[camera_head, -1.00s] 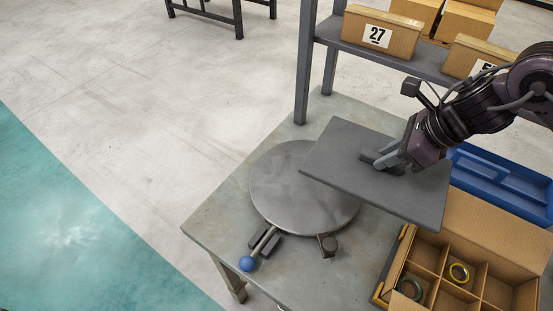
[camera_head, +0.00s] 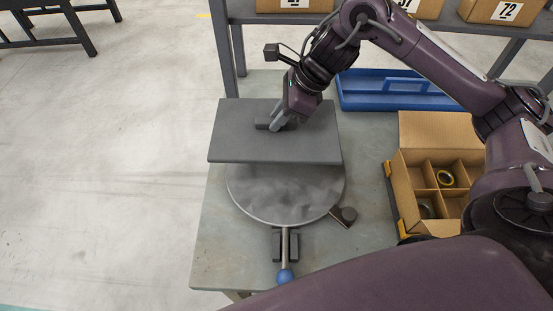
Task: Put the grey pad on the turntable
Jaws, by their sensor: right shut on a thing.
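The grey pad (camera_head: 240,140) is a flat dark rectangle with a raised grip block on top. My right gripper (camera_head: 278,122) is shut on that block. The pad is over the back part of the turntable (camera_head: 285,200), a round grey metal disc on the table, and hides that part. The front part of the disc shows bare. I cannot tell for sure whether the pad touches the disc. A lever with a blue knob (camera_head: 285,276) sticks out at the turntable's front. My left gripper is not in view.
A divided cardboard box (camera_head: 432,180) with tape rolls stands right of the turntable. A blue tray (camera_head: 395,92) lies behind it. A shelf with numbered boxes (camera_head: 500,12) runs along the back. The table (camera_head: 225,255) is clear at front left.

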